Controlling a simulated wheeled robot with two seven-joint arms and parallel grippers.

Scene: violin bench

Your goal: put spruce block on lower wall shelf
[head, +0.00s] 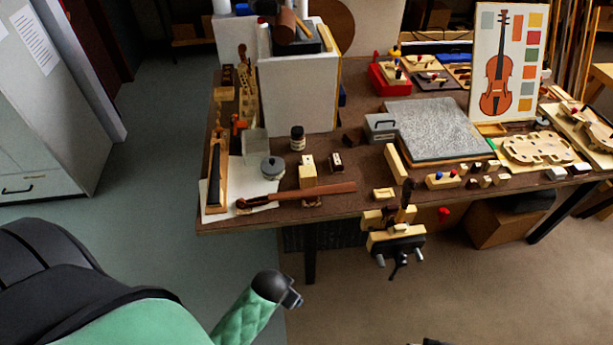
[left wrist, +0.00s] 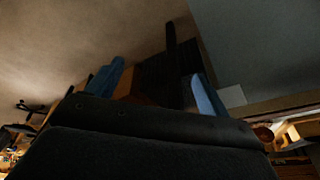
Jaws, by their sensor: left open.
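Several pale wooden blocks lie on the workbench (head: 360,205) in the head view: a long upright one (head: 396,163), a small one (head: 384,194) and one with dark spots (head: 308,172). I cannot tell which is the spruce block. I cannot make out the lower wall shelf for certain. My left gripper shows in the left wrist view (left wrist: 160,78), its two bluish fingers apart with nothing held between them. It points at the floor and a dark upright shape, away from the blocks. In the head view its fingers are not visible.
A vise (head: 396,242) juts from the bench's front edge. A grey granite plate (head: 435,128), a white box (head: 298,95) and a violin chart (head: 502,62) stand on the crowded bench. A grey cabinet (head: 45,100) is at left. The floor (head: 175,190) between is clear.

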